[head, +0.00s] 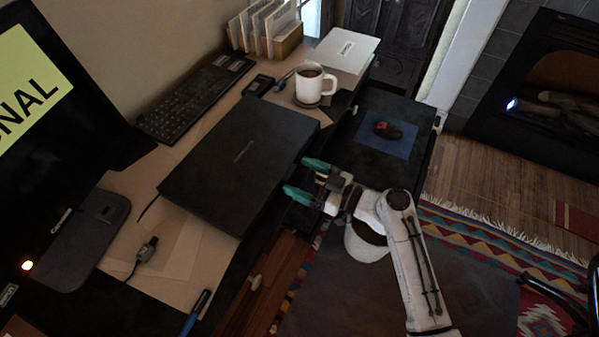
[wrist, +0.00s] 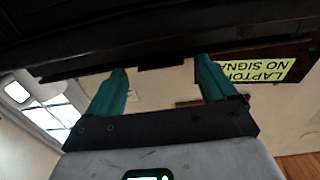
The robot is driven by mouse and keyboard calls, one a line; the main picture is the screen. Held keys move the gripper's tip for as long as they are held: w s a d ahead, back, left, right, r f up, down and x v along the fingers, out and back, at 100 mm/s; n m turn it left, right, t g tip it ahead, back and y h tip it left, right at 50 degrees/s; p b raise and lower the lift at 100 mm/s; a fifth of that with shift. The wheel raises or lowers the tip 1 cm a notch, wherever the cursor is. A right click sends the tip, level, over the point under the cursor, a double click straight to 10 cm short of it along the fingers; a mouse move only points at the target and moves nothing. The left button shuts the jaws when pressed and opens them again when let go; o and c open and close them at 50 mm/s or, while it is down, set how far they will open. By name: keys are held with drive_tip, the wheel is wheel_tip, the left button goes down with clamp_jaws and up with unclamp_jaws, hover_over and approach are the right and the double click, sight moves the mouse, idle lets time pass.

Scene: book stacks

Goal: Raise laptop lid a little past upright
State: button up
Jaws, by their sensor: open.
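A closed black laptop (head: 240,160) lies flat on the desk in the head view, its lid down. My gripper (head: 302,178) is at the laptop's right-hand edge, with its teal fingertips spread apart and nothing between them. In the wrist view my gripper (wrist: 160,85) points at a dark edge (wrist: 150,45) across the top, which looks like the laptop or desk from below. I cannot tell whether a fingertip touches the laptop.
A white mug (head: 313,84) stands beyond the laptop, near a white box (head: 343,55). A keyboard (head: 195,98) and monitor (head: 60,110) are to the left. A mouse (head: 387,130) lies on a blue pad. A cable plug (head: 146,250) and pen (head: 196,313) lie in front.

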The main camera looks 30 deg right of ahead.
drive_tip(key=shift+w+a, duration=0.35)
drive_tip(key=shift+w, duration=0.05)
drive_tip(key=c, duration=1.5)
